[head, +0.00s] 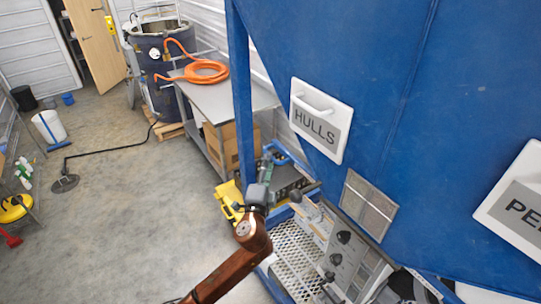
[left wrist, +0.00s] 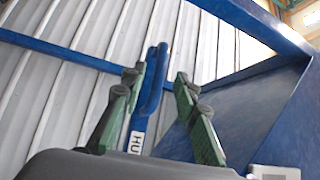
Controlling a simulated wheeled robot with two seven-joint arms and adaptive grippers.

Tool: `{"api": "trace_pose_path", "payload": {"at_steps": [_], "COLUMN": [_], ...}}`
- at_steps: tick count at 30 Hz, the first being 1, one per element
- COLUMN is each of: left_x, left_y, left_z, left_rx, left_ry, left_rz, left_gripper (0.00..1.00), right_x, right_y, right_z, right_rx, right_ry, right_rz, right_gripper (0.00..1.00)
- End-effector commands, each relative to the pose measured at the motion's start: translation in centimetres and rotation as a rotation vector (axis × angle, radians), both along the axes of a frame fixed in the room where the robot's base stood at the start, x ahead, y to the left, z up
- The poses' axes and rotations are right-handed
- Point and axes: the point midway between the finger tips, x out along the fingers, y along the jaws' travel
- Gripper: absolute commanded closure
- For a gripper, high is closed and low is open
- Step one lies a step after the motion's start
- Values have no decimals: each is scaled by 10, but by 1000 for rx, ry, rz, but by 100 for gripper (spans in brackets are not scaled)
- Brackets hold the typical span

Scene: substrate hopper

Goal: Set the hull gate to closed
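A blue looped lever handle (left wrist: 150,90) with a white label reading "HU" shows in the left wrist view, in front of a corrugated wall. My left gripper (left wrist: 158,76) is open, its two green fingers apart on either side of the handle in the picture. I cannot tell how deep the handle lies between them, and I see no clear contact. In the head view my left gripper (head: 267,160) is below and left of the HULLS panel (head: 320,120) on the big blue hopper (head: 375,60). The lever is mostly hidden there. My right gripper is not in view.
A blue post (head: 242,90) stands close beside my left gripper. A control box with knobs (head: 345,258) and a perforated step (head: 297,250) are below right. A metal table (head: 215,98) with an orange hose (head: 205,72) is behind.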

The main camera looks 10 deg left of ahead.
Motion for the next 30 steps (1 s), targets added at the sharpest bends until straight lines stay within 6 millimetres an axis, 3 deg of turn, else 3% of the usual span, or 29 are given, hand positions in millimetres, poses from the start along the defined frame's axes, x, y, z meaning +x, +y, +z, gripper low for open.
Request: {"api": "trace_pose_path", "payload": {"at_steps": [3,9,19,30], "left_x": [19,38,42,42], "left_y": [1,1,1,1], "left_z": [4,5,5,5], "left_rx": [1,1,0,-1], "left_ry": [0,1,1,2], "left_rz": [2,2,1,1], "left_gripper": [72,72,72,97], "right_x": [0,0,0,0], "right_y": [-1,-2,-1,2], "right_z": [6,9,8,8], "right_rx": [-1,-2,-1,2], "right_ry": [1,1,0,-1], "right_rz": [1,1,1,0], "right_gripper": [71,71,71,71]}}
